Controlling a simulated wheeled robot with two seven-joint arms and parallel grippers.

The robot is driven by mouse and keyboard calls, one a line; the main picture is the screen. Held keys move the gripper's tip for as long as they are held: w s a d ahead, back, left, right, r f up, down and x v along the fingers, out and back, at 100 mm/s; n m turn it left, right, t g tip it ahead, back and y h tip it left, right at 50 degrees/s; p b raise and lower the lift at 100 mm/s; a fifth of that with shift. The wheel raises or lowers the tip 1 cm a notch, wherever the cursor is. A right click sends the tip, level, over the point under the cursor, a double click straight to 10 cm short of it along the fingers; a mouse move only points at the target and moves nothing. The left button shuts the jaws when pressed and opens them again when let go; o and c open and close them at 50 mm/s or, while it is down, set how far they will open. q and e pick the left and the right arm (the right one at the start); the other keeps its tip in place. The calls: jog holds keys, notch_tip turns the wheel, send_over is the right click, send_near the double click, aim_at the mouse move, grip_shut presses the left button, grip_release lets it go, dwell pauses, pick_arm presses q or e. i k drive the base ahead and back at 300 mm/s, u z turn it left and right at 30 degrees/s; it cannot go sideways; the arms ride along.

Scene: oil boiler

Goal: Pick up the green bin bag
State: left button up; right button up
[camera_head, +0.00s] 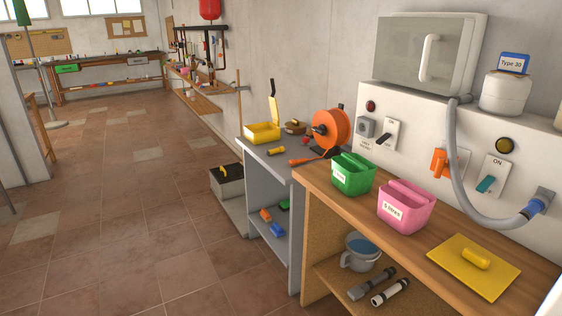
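I see nothing that is clearly a green bin bag. A green tub (353,174) with a white label stands on the wooden worktop (318,182), left of a pink tub (406,206). A green item (22,12) is cut off at the top left, on top of a pole; I cannot tell what it is. A small green box (67,68) is at the far workbench. Neither of my grippers is in view.
An orange cable reel (331,130) and an open yellow box (262,132) stand on the grey bench (270,160). A grey hose (462,180) hangs from the white panel. A yellow lid (462,278) lies at the front right. The tiled floor (130,220) at left is clear.

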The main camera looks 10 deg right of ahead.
aim_at(352, 174)
jog(key=u, duration=0.35)
jog(key=i, duration=1.45)
jog(key=z, duration=0.25)
